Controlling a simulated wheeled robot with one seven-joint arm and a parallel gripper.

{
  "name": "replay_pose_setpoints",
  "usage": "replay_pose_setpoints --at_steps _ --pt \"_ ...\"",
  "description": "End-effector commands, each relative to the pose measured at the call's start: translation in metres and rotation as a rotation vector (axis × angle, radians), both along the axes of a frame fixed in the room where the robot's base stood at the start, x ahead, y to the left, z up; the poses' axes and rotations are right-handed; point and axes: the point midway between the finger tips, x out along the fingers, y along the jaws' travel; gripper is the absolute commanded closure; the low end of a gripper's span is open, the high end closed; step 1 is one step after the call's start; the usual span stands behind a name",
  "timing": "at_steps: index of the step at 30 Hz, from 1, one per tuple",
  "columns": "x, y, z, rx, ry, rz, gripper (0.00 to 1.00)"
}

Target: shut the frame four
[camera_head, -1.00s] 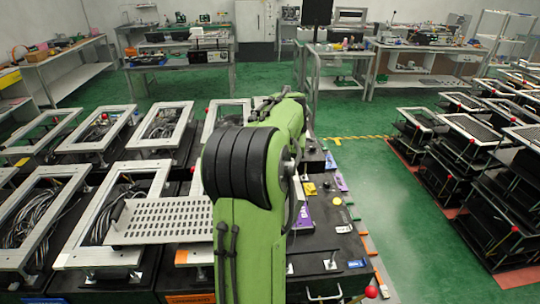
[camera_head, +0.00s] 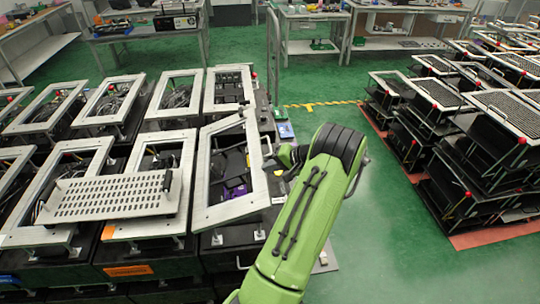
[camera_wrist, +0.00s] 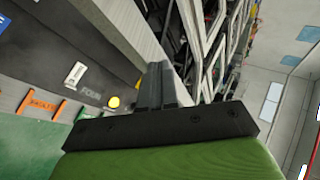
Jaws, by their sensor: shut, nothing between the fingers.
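A pale grey rectangular frame (camera_head: 203,180) stands at the right end of the near row in the head view. It looks tilted up from its dark box, with purple parts showing through its opening. I take it as frame four, since dark lettering on the box (camera_wrist: 92,92) in the wrist view seems to read "FOUR". A pale bar (camera_wrist: 125,35) runs close beside my gripper (camera_wrist: 158,85) there. My gripper's fingers are together and empty. I cannot tell whether they touch the bar. In the head view my arm's end is at the frame's right side, fingertips not clear.
A perforated plate (camera_head: 110,197) lies over neighbouring frames on the left. More frames stand in the row behind. A yellow button (camera_wrist: 114,102) shows in the wrist view. Stacked black racks (camera_head: 480,150) stand at the right, with clear green floor (camera_head: 385,220) between.

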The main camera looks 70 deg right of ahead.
Motion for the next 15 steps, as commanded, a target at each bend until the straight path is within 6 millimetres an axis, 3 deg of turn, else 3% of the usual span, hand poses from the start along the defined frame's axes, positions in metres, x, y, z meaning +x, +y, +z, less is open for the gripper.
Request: replay_pose_setpoints --at_steps 1,6,15 --pt "-0.001 -0.001 -0.013 0.001 0.001 0.001 1.00" --pt "-0.009 -0.005 -0.041 -0.002 0.006 0.001 1.00" --pt "-0.016 -0.008 -0.067 -0.004 0.007 0.003 1.00"
